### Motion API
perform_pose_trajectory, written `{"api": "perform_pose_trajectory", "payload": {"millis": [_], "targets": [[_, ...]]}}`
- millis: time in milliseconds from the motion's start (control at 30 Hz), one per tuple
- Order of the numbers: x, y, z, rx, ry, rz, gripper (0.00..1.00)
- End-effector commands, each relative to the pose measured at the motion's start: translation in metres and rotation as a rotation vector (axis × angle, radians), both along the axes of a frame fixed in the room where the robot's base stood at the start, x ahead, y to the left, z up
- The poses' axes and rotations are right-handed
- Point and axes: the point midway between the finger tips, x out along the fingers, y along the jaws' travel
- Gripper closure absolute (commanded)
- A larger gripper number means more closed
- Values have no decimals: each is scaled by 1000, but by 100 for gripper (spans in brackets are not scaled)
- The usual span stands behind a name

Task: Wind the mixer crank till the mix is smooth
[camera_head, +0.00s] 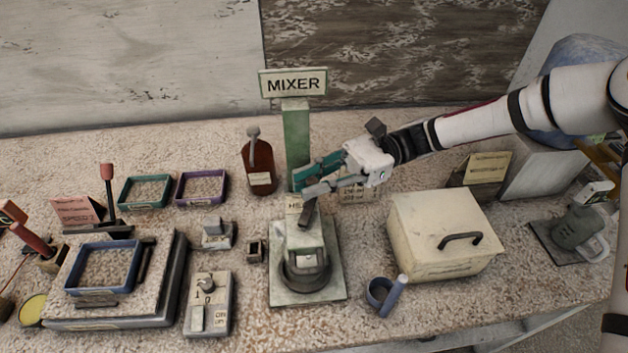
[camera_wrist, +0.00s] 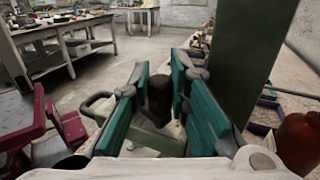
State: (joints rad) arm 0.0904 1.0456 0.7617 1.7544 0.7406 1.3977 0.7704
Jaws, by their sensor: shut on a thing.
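The mixer stands at the middle of the bench, with a MIXER sign (camera_head: 293,84) on a green post (camera_head: 297,130) and a pale base plate (camera_head: 328,290). A round dark bowl (camera_head: 305,278) sits at the front of its base. My gripper (camera_head: 305,182) reaches in from the right, in front of the post. In the wrist view its teal fingers (camera_wrist: 158,108) are on either side of a dark upright grip (camera_wrist: 159,92), which appears to be the crank handle. It is shut on this grip. The mix inside the bowl cannot be made out.
A brown bottle (camera_head: 260,165) stands close left of the post. A cream lidded box (camera_head: 445,232) and a small blue cup (camera_head: 380,292) stand to the right. Trays (camera_head: 202,187) and a switch box (camera_head: 208,305) lie to the left.

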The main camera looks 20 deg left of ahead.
Motion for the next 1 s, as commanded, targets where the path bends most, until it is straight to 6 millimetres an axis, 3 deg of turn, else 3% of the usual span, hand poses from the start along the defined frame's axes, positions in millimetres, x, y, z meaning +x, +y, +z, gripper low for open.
{"api": "perform_pose_trajectory", "payload": {"millis": [33,100,767,1000], "targets": [[1,0,0,0,0,-2,77],[1,0,0,0,0,-2,62],[1,2,1,2,-1,-11,62],[1,-3,4,1,0,-90,62]]}}
